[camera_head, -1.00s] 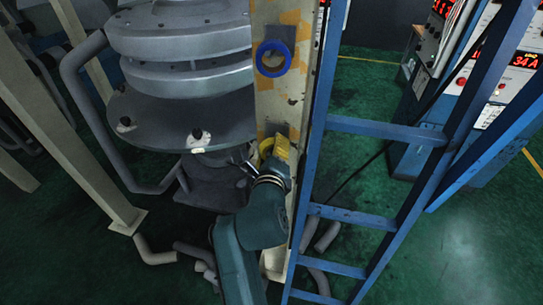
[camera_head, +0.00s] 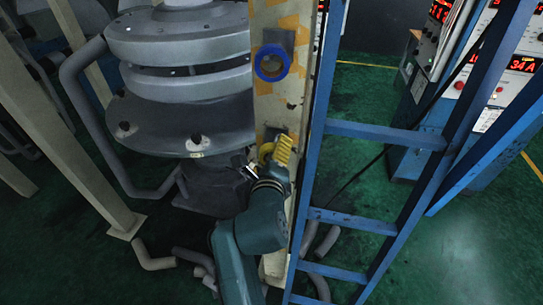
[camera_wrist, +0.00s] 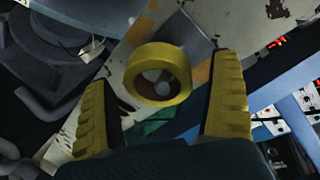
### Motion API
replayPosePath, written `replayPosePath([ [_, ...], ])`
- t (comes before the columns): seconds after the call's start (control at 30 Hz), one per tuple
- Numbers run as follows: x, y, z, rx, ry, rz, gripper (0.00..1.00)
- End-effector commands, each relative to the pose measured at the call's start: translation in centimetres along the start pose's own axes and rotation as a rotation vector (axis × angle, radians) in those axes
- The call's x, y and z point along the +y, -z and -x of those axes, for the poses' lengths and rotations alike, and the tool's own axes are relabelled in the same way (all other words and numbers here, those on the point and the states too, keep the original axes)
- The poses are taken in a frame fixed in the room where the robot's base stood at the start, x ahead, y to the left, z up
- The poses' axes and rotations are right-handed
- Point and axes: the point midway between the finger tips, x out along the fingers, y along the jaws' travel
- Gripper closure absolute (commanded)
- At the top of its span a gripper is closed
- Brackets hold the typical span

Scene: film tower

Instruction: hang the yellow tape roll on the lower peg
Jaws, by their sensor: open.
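The yellow tape roll (camera_wrist: 158,55) is in the middle of the wrist view, its hole facing the camera. It hangs in front of a grey plate (camera_wrist: 192,40) on the worn post. A pale shape, likely the peg, shows in its hole. My gripper (camera_wrist: 160,70) is open, with one yellow finger on each side of the roll and visible gaps between. In the head view the roll (camera_head: 263,153) shows beside my gripper (camera_head: 282,150), at the lower plate; the lower peg itself is hidden there. A blue tape roll (camera_head: 258,65) hangs at the upper plate (camera_head: 277,38).
The cream post (camera_head: 265,100) stands between the grey tower (camera_head: 180,85) on the left and a blue ladder (camera_head: 385,130) close on the right. Grey pipe pieces (camera_head: 155,260) lie on the green floor. Panels with red displays (camera_head: 475,75) stand further right.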

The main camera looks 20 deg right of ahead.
Motion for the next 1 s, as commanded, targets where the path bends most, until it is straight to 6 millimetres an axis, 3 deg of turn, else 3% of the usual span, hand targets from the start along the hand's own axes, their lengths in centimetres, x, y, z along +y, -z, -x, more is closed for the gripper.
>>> replayPosePath([
  [0.23, 0.1, 0.0, 1.3, -0.001, 0.0, 0.001, 0.07],
  [0.5, 0.1, 0.0, 7.8, -0.004, -0.001, 0.0, 0.07],
  [0.7, 0.1, 0.0, 11.3, -0.001, -0.001, 0.001, 0.07],
  [1.0, -0.1, 0.1, 12.0, 0.001, 0.002, -0.001, 0.07],
])
